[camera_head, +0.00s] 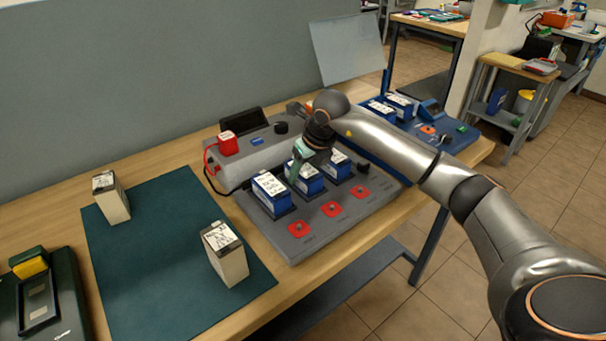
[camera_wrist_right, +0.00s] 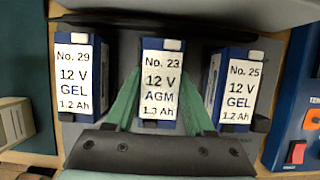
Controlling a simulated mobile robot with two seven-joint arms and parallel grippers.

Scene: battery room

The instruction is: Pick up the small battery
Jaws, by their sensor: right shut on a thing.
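Three small blue batteries with white labels stand in a row in a grey test rack (camera_head: 292,238). The middle battery (camera_head: 309,184) is labelled No. 23, 12 V AGM, in the right wrist view (camera_wrist_right: 160,68). My right gripper (camera_head: 301,163) reaches down from above and its green fingers are shut on the middle battery's sides. That battery still sits in the row, level with its neighbours. The left battery (camera_head: 270,193) is No. 29 GEL (camera_wrist_right: 74,80). The right one (camera_head: 336,164) is No. 25 GEL (camera_wrist_right: 238,88). My left gripper is not in view.
Two beige batteries (camera_head: 226,258) (camera_head: 112,200) stand on a dark green mat (camera_head: 160,270). A dark device with a yellow part (camera_head: 45,305) is at the left front. A blue rack (camera_head: 425,125) with more batteries stands behind my right arm. The mat's middle is clear.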

